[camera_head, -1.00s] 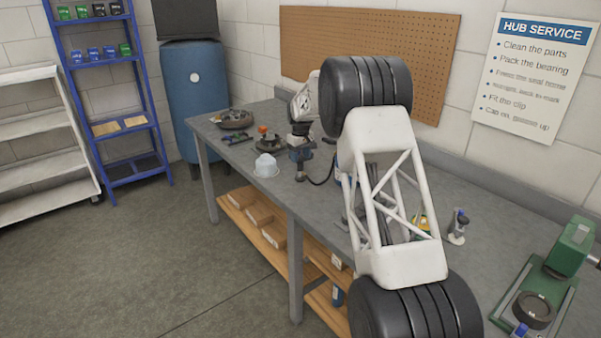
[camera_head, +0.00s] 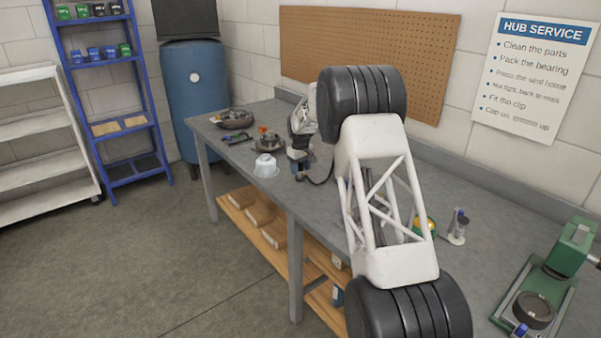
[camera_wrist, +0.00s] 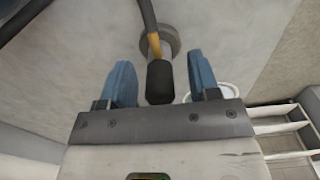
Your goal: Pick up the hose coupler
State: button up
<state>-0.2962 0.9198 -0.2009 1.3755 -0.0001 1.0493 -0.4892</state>
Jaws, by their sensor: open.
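The hose coupler appears in the wrist view as a dark cylinder (camera_wrist: 160,82) with a brass-coloured piece and a black hose (camera_wrist: 147,15) running up from it. It stands by a grey post with a round base (camera_wrist: 173,42). My gripper (camera_wrist: 162,75) is open, its two blue fingers on either side of the dark cylinder, with a visible gap on each side. In the head view my gripper (camera_head: 299,168) is low over the bench, and it and the arm hide most of the coupler. The hose (camera_head: 321,181) curves away to the right.
A white tub (camera_head: 265,166) stands just left of my gripper on the grey bench (camera_head: 240,160). Dark round parts (camera_head: 268,144) lie behind it. A small bottle on a stand (camera_head: 458,226) and a green press (camera_head: 548,280) are at the right. The front edge is close.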

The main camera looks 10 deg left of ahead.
jog(key=shift+f, duration=0.1)
dwell(0.4)
grip_shut()
jog(key=shift+r, duration=0.2)
dwell(0.3)
jog(key=shift+r, duration=1.65)
jog(key=s+d, duration=0.2)
jog(key=s, duration=0.5)
jog(key=s+d+r, duration=0.1)
jog(key=s+d, duration=0.1)
jog(key=s, duration=0.6)
jog(key=shift+d+r, duration=0.15)
jog(key=shift+d, duration=0.15)
jog(key=shift+s, duration=0.1)
jog(key=shift+r, duration=0.2)
